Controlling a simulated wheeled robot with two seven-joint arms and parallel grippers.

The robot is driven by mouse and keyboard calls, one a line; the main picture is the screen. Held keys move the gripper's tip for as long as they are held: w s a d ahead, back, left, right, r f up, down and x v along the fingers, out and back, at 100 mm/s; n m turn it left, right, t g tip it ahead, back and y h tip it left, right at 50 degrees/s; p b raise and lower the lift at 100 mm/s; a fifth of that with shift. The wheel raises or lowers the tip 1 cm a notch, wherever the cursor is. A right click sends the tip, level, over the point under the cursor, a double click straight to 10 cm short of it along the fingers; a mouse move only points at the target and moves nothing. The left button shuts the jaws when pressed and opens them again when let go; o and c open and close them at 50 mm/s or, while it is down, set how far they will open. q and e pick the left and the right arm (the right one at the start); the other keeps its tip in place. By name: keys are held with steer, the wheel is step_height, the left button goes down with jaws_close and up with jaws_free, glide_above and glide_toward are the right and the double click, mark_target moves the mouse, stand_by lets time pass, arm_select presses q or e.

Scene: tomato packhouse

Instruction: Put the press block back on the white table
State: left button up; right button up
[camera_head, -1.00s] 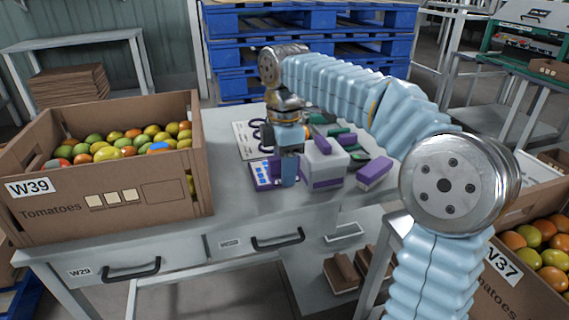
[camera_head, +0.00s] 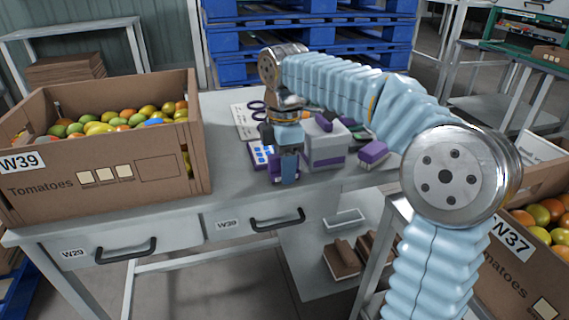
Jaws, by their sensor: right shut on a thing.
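The white table (camera_head: 232,186) stands in front of me, its light top bare near the front edge. My right gripper (camera_head: 287,181) points down over the table's front part and is shut on a small purple thing (camera_head: 274,171), which I take to be the press block. The fingers hide most of it. I cannot tell whether it touches the table top. My left gripper is not in view.
A tomato crate (camera_head: 95,185) stands on the table's left. A white and purple box (camera_head: 326,152), a purple block (camera_head: 373,152) and a blue-and-white card (camera_head: 259,154) lie near the gripper. Another crate (camera_head: 520,265) stands at right. Drawers (camera_head: 133,243) are below the table top.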

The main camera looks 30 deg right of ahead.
steer(key=shift+f, duration=0.45)
steer(key=o, duration=1)
steer(key=c, duration=0.3)
steer(key=shift+c, duration=0.2)
steer(key=shift+r, duration=0.1)
step_height(320, 180, up, 5)
steer(key=p, duration=0.5)
steer(key=shift+r, duration=0.1)
steer(key=shift+r+p, duration=0.35)
steer(key=shift+r, duration=0.5)
